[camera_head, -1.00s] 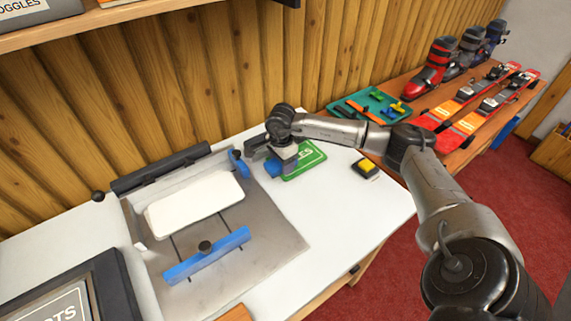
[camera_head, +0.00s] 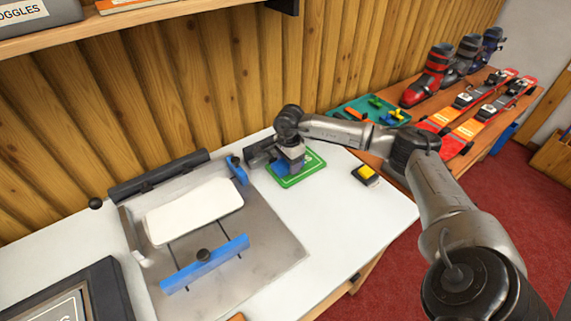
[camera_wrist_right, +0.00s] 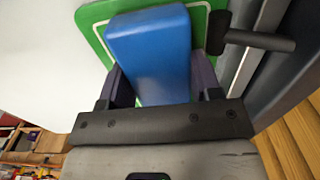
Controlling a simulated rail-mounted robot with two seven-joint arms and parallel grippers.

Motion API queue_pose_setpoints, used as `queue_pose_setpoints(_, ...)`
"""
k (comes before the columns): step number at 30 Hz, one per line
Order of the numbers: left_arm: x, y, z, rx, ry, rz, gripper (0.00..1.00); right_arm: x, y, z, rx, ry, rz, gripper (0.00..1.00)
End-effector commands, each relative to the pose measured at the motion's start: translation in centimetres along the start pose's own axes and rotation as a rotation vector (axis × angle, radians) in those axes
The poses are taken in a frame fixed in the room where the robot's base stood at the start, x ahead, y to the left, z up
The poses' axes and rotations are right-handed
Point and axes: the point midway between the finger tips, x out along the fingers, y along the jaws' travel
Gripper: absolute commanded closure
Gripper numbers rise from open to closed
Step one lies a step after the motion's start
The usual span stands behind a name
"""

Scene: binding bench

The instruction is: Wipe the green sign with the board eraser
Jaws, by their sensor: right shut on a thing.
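The green sign (camera_head: 312,168), with a white border, lies flat on the white bench top right of the metal plate. My right gripper (camera_head: 286,164) is over it, pointing down, and is shut on the blue board eraser (camera_head: 281,168). In the right wrist view the eraser (camera_wrist_right: 150,50) sits between the two fingers and covers the middle of the sign (camera_wrist_right: 93,20); the sign's lettering is hidden. The eraser appears to be down on the sign or just above it; I cannot tell whether they touch. My left gripper is out of view.
A metal plate with a blue bar (camera_head: 205,263) and a white block (camera_head: 195,210) stands to the left. A yellow and black object (camera_head: 366,174) lies to the right of the sign. A green tray (camera_head: 370,110) and skis are on the wooden table behind.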

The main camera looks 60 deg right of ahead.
Motion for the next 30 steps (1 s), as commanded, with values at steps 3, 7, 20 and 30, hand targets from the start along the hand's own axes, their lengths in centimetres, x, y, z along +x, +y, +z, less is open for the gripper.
queue_pose_setpoints(3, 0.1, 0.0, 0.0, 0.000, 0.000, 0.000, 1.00, 0.0, 0.0, -0.6, 0.002, 0.001, -0.001, 0.61)
queue_pose_setpoints(7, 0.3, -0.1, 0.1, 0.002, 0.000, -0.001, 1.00, 0.1, 0.0, -1.6, 0.003, 0.002, -0.001, 0.61)
queue_pose_setpoints(20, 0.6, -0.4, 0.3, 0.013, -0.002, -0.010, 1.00, 0.2, 0.0, -3.7, 0.002, 0.002, 0.001, 0.61)
queue_pose_setpoints(30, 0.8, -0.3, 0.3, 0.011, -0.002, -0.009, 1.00, 0.1, 0.0, -6.1, 0.003, 0.003, 0.000, 0.61)
